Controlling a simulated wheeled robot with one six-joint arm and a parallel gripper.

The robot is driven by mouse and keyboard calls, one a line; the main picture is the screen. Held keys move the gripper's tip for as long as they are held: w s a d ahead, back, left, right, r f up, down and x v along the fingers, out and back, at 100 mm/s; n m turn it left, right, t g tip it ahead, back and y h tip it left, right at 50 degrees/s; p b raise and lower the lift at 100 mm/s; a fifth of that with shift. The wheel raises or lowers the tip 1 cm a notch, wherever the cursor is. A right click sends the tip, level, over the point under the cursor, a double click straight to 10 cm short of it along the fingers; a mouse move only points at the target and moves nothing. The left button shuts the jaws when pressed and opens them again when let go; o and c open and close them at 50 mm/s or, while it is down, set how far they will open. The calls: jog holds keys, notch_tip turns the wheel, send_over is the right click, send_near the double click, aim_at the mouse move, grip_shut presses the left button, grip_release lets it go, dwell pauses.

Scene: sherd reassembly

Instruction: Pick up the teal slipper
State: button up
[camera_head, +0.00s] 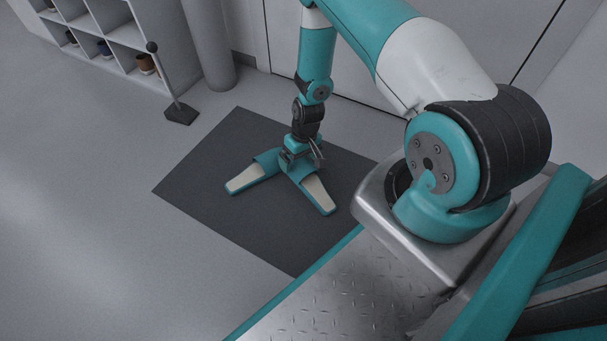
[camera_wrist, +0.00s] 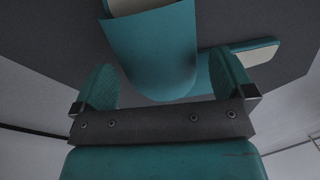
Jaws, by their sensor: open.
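Two teal slippers with pale insoles lie on a dark mat, toes close together and heels spread apart: a left slipper (camera_head: 263,167) and a right slipper (camera_head: 299,172) in the head view. My gripper (camera_head: 295,158) is low over their toe ends. In the wrist view my gripper (camera_wrist: 163,63) is open, and the rounded teal toe of one slipper (camera_wrist: 152,50) shows between its two fingers, with no clear contact. The other slipper (camera_wrist: 255,52) lies to the right, partly hidden behind the right finger. I cannot tell which slipper is between the fingers.
The dark mat (camera_head: 215,160) lies on a grey floor. A black-based post (camera_head: 165,85) with a ball top, a white cubby shelf (camera_head: 115,33) holding pots, and a grey column (camera_head: 208,45) stand behind to the left. A wall is close behind. Floor at left is clear.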

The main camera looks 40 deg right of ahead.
jog(key=f+b, duration=0.2)
jog(key=f, duration=0.1)
jog(key=f+b, duration=0.1)
jog(key=shift+a+f, duration=0.3)
jog(key=shift+r, duration=0.15)
jog(key=c, duration=0.7)
jog(key=shift+c, duration=0.2)
jog(key=shift+r, duration=0.1)
